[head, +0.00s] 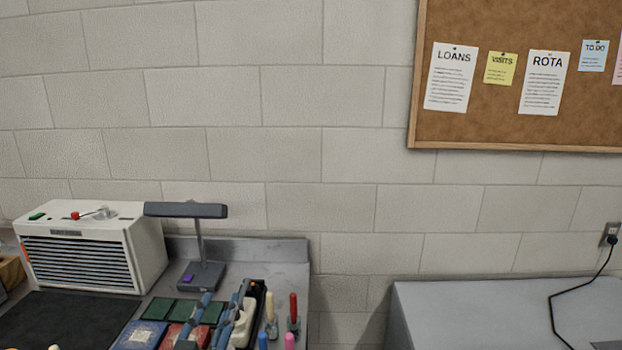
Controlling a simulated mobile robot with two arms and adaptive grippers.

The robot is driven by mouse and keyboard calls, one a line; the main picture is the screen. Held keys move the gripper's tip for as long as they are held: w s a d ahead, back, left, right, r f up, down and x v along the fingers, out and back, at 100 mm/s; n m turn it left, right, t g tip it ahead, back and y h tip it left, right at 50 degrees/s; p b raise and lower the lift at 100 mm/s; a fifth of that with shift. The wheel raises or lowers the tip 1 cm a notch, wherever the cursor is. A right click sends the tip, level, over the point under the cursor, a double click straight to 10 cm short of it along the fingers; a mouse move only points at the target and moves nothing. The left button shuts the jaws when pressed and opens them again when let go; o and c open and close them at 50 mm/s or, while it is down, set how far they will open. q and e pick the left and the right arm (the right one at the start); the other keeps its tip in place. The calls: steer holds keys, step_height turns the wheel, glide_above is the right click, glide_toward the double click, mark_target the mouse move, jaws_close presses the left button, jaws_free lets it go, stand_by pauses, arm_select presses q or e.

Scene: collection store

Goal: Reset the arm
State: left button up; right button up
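My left gripper (222,302) is at the bottom of the head view, left of centre. Its two blue-grey fingers stand apart, with dark green boxes visible between and behind them. Nothing shows held between the fingertips. The gripper's base and most of the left arm are below the picture's edge. It appears over or in front of the crowded bench top (284,258); I cannot tell its height. My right gripper and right arm are not in view.
Near the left gripper are green boxes (186,309), a blue book (136,336), a black-and-white device (243,328) and upright coloured-handled tools (293,312). A grey lamp stand (200,250) and white vented unit (85,255) stand behind. A grey cabinet (470,310) is at right.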

arm_select(q)
steer(key=s+a+f+n+g+y, duration=0.1)
steer(key=s+a+f+n+g, duration=0.1)
steer(key=s+f+g, duration=0.35)
steer(key=s+a+f+n+g+y, duration=0.1)
steer(key=s+a+f+g, duration=0.1)
steer(key=s+f, duration=0.65)
steer(key=s+d+f+n+g+h, duration=0.15)
steer(key=s+f+g, duration=0.55)
steer(key=s+f, duration=0.85)
steer(key=s+f+g+b, duration=0.1)
steer(key=s+f+b, duration=0.15)
steer(key=f, duration=1.25)
steer(key=s+f+b, duration=0.1)
steer(key=f+b, duration=0.2)
steer(key=f, duration=1.3)
steer(key=s+a+f+g+b, duration=0.1)
steer(key=s+a+f+b, duration=0.2)
steer(key=s+f, duration=1.3)
step_height(320, 180, down, 3)
steer(key=shift+s+a+f+m+b, duration=0.1)
steer(key=shift+s+a+m+b, duration=0.15)
steer(key=shift+m+b, duration=0.35)
steer(key=shift+g, duration=0.25)
